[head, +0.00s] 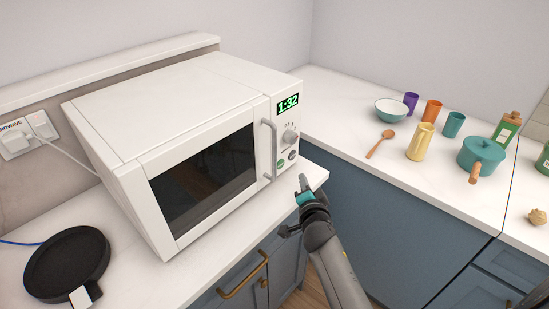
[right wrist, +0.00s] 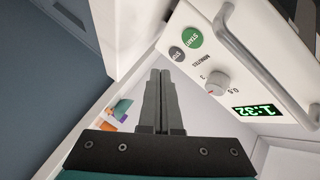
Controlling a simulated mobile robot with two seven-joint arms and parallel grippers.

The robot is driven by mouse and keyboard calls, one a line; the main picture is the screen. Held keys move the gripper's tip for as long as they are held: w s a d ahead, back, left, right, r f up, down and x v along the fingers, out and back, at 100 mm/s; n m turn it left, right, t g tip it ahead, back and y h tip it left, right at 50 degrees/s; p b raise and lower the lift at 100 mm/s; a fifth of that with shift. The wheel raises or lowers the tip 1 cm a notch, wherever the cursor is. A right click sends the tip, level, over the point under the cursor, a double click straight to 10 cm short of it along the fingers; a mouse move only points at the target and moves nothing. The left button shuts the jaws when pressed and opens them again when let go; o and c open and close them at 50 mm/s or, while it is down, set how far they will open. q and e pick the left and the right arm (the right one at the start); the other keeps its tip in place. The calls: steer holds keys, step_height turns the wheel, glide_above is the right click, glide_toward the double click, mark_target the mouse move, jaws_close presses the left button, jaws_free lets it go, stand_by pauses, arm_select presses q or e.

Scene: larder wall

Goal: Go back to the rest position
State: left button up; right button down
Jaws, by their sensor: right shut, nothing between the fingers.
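My right gripper (head: 303,183) is in front of the right end of the white microwave (head: 190,90), near its control panel. It is shut and empty, and its two fingers lie together in the right wrist view (right wrist: 160,95). The microwave's door is closed and its green display (head: 288,104) reads 1:32. The green start button (right wrist: 193,38), the stop button and the dial (right wrist: 217,81) show close to the fingers in the right wrist view. I cannot tell whether a fingertip touches the panel. My left gripper is not in view.
The microwave's grey door handle (head: 269,150) is close to my right gripper. The right counter holds a bowl (head: 391,110), several cups, a wooden spoon (head: 380,144), a teal pot (head: 481,155) and a green bottle (head: 507,130).

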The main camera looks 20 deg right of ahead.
steer(key=s+a+f+n+g+y, duration=0.15)
steer(key=s+a+n+g, duration=0.35)
steer(key=s, duration=0.5)
steer(key=s+a+n+g+y, duration=0.25)
steer(key=s+a+n, duration=0.25)
steer(key=s+n, duration=0.3)
steer(key=s+a+n+g+y, duration=0.25)
steer(key=s+a+n, duration=0.3)
steer(key=s, duration=0.55)
step_height(320, 180, down, 26)
steer(key=s+r+g+b, duration=0.1)
steer(key=s+g+b, duration=0.1)
steer(key=b, duration=0.1)
steer(key=s+d+f+g+b, duration=0.1)
steer(key=s+d+f+b, duration=0.1)
steer(key=s+f, duration=1.3)
step_height(320, 180, down, 2)
steer(key=shift+s+d+f+h+b, duration=0.15)
steer(key=shift+d+f+h+b, duration=0.15)
steer(key=shift+b, duration=0.2)
